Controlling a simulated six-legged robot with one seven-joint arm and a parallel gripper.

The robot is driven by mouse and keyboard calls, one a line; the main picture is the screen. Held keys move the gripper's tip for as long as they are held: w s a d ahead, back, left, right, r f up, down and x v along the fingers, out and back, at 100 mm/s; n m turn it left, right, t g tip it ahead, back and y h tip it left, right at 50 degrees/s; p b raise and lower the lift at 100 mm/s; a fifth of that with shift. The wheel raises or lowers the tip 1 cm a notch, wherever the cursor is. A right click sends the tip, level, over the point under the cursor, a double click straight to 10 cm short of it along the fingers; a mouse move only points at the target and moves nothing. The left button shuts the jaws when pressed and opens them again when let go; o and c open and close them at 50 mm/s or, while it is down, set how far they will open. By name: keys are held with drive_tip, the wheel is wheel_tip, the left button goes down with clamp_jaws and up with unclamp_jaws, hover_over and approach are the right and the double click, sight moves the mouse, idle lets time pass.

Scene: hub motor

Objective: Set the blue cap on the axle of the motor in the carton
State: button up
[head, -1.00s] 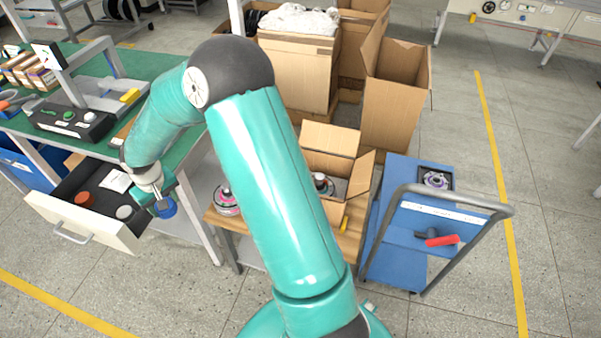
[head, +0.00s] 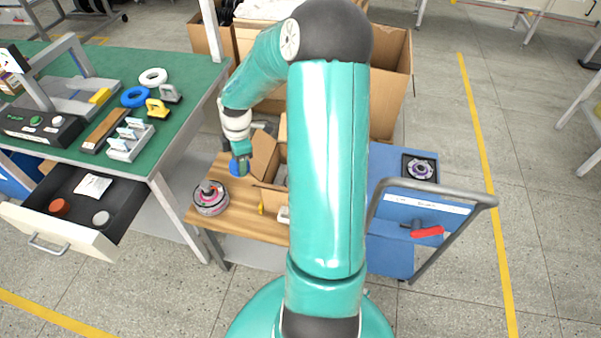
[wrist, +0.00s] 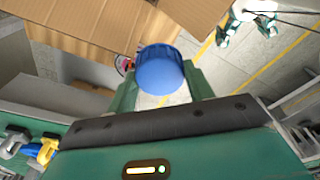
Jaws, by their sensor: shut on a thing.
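My gripper (head: 239,160) is shut on the blue cap (head: 238,169) and holds it just left of the open carton (head: 268,198), near its raised left flap. In the wrist view the blue cap (wrist: 160,72) sits between the two green fingers of my gripper (wrist: 161,88). Brown cardboard (wrist: 95,28) fills the upper left of that view. The inside of the carton and the motor in it are hidden by my arm and the flaps in the head view. Another motor (head: 210,197), pink and black, stands outside the carton on the wooden table.
The wooden table (head: 238,222) holds a small yellow object (head: 261,208). A drawer (head: 65,230) with an orange and a white cap stands open at the left below the green workbench (head: 185,85). A blue cart (head: 392,255) is at the right. Tall cartons stand behind.

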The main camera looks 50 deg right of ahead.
drive_tip(key=s+d+f+n, duration=0.1)
drive_tip(key=s+d+f, duration=0.2)
drive_tip(key=d, duration=0.2)
drive_tip(key=s+d+f+n, duration=0.1)
drive_tip(key=s+d+f, duration=0.1)
drive_tip(key=d, duration=0.4)
drive_tip(key=s+d+f+n, duration=0.1)
drive_tip(key=s+d+f, duration=0.2)
drive_tip(key=s+d, duration=0.1)
drive_tip(key=shift+d+f, duration=0.3)
drive_tip(key=shift+d, duration=0.55)
drive_tip(key=shift+d+f, duration=0.25)
drive_tip(key=shift+f, duration=0.05)
drive_tip(key=shift+s+d+f, duration=0.1)
drive_tip(key=shift+d+f, duration=0.05)
drive_tip(key=shift+f, duration=1.55)
drive_tip(key=shift+f, duration=0.1)
drive_tip(key=o, duration=1)
drive_tip(key=shift+c, duration=0.2)
